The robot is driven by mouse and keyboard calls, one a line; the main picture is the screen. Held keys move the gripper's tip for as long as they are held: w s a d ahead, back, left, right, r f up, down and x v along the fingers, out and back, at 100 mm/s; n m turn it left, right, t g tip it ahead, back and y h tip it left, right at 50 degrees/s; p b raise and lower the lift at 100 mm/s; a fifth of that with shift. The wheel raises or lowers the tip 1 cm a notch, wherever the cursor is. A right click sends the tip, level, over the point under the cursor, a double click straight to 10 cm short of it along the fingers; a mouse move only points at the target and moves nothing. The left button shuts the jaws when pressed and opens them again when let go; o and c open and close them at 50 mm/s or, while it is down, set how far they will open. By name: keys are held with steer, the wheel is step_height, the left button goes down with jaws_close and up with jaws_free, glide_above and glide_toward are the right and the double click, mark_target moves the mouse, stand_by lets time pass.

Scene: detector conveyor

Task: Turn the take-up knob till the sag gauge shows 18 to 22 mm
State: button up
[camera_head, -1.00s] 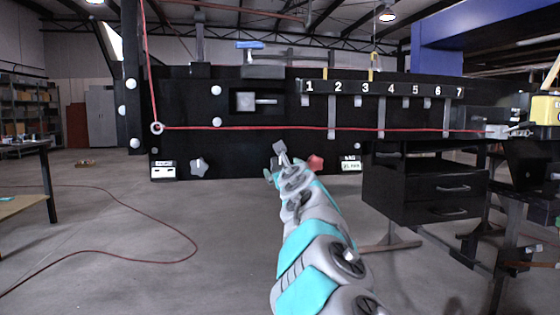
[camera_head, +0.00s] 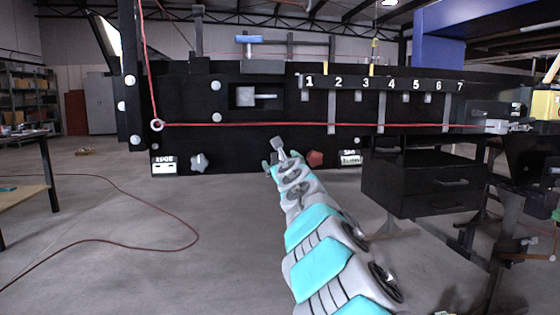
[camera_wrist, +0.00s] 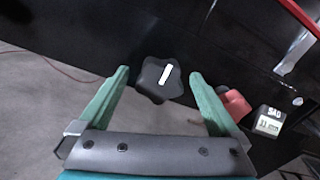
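A dark lobed knob (camera_wrist: 160,78) with a white line tilted right of upright is in the wrist view. My gripper (camera_wrist: 158,90) is open, with one green finger on each side of this knob; I cannot tell whether they touch it. In the head view my gripper (camera_head: 272,163) is at the lower panel and hides this knob. A red knob (camera_wrist: 235,105) is just right of the right finger; it also shows in the head view (camera_head: 315,158). The sag gauge (camera_wrist: 269,122) is right of it. It seems to read 11 mm, but the digits are blurred.
A grey knob (camera_head: 200,162) and an EDGE gauge (camera_head: 164,163) are on the panel's left. A red cord (camera_head: 250,124) runs across the panel above my gripper. A black drawer unit (camera_head: 415,180) stands right.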

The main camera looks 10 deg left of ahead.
steer(key=c, duration=1.3)
steer(key=shift+c, duration=0.2)
steer(key=shift+m, duration=0.3)
steer(key=m, duration=0.3)
steer(key=shift+m+p, duration=0.3)
steer(key=shift+p, duration=0.1)
steer(key=m+b, duration=0.1)
steer(key=m, duration=1)
steer(key=m+b, duration=0.1)
steer(key=m, duration=1.1)
steer(key=f+m+b, duration=0.1)
steer(key=m, duration=1.1)
steer(key=shift+b, duration=0.3)
